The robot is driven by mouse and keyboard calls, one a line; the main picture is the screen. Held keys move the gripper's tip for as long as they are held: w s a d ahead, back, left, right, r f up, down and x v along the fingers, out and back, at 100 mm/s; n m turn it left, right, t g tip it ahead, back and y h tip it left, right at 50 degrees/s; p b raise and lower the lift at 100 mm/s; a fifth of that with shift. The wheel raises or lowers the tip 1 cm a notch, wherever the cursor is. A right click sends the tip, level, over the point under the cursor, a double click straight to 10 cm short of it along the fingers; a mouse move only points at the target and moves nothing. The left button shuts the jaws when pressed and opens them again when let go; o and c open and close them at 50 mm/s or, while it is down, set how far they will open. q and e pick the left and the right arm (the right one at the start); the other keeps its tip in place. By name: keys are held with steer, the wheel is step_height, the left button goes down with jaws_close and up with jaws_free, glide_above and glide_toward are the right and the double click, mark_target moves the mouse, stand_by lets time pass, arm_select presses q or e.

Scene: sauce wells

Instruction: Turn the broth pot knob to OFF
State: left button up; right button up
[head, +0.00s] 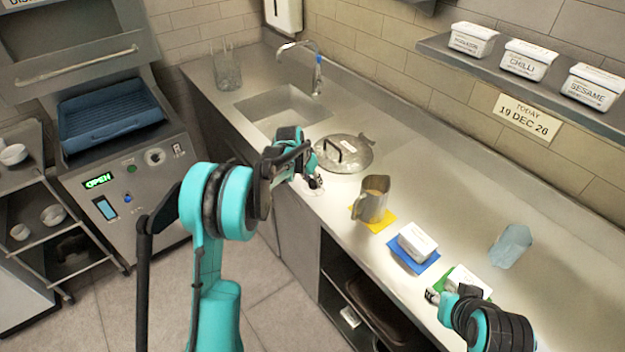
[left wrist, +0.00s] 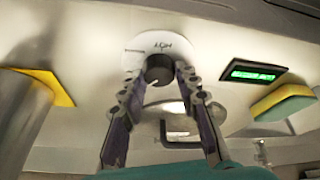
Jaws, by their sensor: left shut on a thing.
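The broth pot knob (left wrist: 158,70) is a dark round knob on a white dial plate in the left wrist view. The dial lettering is too small to read surely. A light mark shows on the knob's lower edge in that view. My left gripper (left wrist: 160,84) has its two fingers on either side of the knob, shut on it. In the head view my left gripper (head: 315,183) is low at the counter's front edge, beside the lidded pot (head: 343,152), and hides most of the knob. My right gripper (head: 436,296) is beside a white tub (head: 468,281); its jaws are unclear.
A metal jug (head: 372,199) stands by a yellow mat (head: 385,222). Another white tub (head: 416,241) sits on a blue mat (head: 424,267). A green display (left wrist: 252,72) is near the knob. A sink (head: 285,108) lies behind. The counter's right side holds a pale blue object (head: 511,246).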

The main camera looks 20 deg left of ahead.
arm_select(q)
steer(key=n+y, duration=0.1)
steer(key=n, duration=0.3)
steer(key=shift+d+y, duration=0.15)
steer(key=shift+y, duration=0.25)
steer(key=shift+n+y, duration=0.5)
steer(key=shift+n, duration=1.1)
steer(key=shift+s, duration=0.1)
steer(key=o, duration=1.1)
steer(key=shift+o, duration=0.2)
steer(key=v, duration=1.2)
steer(key=shift+s+f, duration=0.1)
